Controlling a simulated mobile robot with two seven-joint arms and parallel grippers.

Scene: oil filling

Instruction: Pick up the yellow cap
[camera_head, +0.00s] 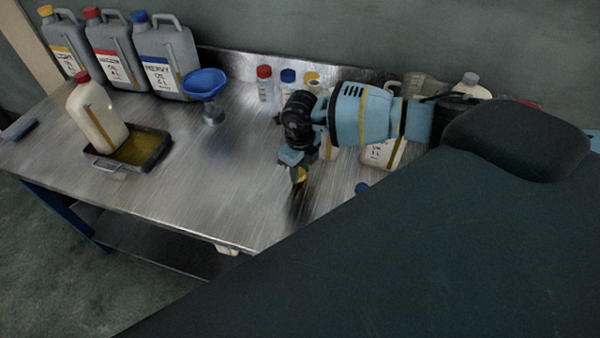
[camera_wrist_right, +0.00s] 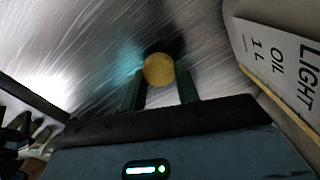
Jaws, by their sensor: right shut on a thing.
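The round yellow cap (camera_wrist_right: 158,69) sits between the two fingers of my right gripper (camera_wrist_right: 159,88) in the right wrist view. In the head view the right gripper (camera_head: 298,174) is low over the steel table, with a bit of the yellow cap (camera_head: 299,175) showing at its tips. The gripper is shut on the cap. I cannot tell whether the cap still touches the table. My left gripper is not in view.
A pale "LIGHT OIL 1 L" bottle (camera_wrist_right: 275,50) stands close beside the right gripper. A blue funnel (camera_head: 204,84), large grey canisters (camera_head: 165,58) and a white bottle (camera_head: 97,115) in a dark tray (camera_head: 157,165) stand further left. The table's middle (camera_head: 220,170) is clear.

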